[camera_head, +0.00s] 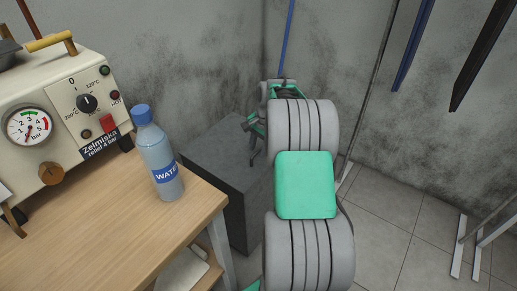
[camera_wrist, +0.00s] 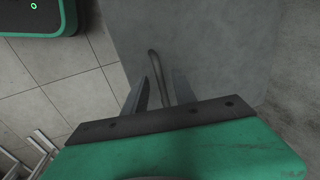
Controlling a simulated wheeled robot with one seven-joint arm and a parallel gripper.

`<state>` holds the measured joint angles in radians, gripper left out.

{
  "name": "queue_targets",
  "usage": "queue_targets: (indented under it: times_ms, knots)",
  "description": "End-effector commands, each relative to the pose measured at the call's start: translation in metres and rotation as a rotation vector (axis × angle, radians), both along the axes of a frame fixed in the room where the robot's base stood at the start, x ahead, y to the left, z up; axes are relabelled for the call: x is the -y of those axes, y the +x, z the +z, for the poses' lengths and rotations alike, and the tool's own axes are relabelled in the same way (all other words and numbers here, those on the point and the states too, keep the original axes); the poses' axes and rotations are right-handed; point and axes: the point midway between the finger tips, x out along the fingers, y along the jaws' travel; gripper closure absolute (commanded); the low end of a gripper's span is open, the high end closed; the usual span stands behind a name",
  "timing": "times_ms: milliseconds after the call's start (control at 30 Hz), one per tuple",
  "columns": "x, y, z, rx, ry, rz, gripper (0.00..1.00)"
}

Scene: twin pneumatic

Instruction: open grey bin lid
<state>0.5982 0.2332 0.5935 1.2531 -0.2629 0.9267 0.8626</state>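The grey bin (camera_head: 235,200) stands on the floor against the wall, right of the wooden table in the head view. Its flat grey lid (camera_head: 208,153) looks closed. The lid also fills the upper middle of the wrist view (camera_wrist: 225,50), with a thin, curved dark handle (camera_wrist: 153,56) on it. My gripper (camera_wrist: 160,73) points at the lid with its two fingers apart. The handle appears between the fingers in the wrist view; I cannot tell whether they touch it. In the head view my gripper (camera_head: 252,140) is small and partly hidden by my arm.
A water bottle (camera_head: 158,155) stands near the right edge of the wooden table (camera_head: 110,225), beside a beige machine (camera_head: 65,115) with a gauge. Walls close in behind the bin. Tiled floor (camera_head: 385,215) is open at the right, with metal stand legs (camera_head: 470,245) near the edge.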

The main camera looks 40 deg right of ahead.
Motion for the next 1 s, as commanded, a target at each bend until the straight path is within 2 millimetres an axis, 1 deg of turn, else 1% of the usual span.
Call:
queue_targets:
  times_ms: [33, 67, 400, 1000]
  knots:
    - [-0.0002, 0.0, 0.0001, 0.0, 0.0, 0.0, 0.7]
    - [-0.0002, 0.0001, 0.0001, 0.0, 0.0, 0.001, 0.72]
    - [-0.0006, 0.0002, 0.0004, 0.0, 0.0, 0.001, 1.0]
    - [-0.0009, 0.0005, 0.0006, 0.001, 0.0, 0.003, 1.0]
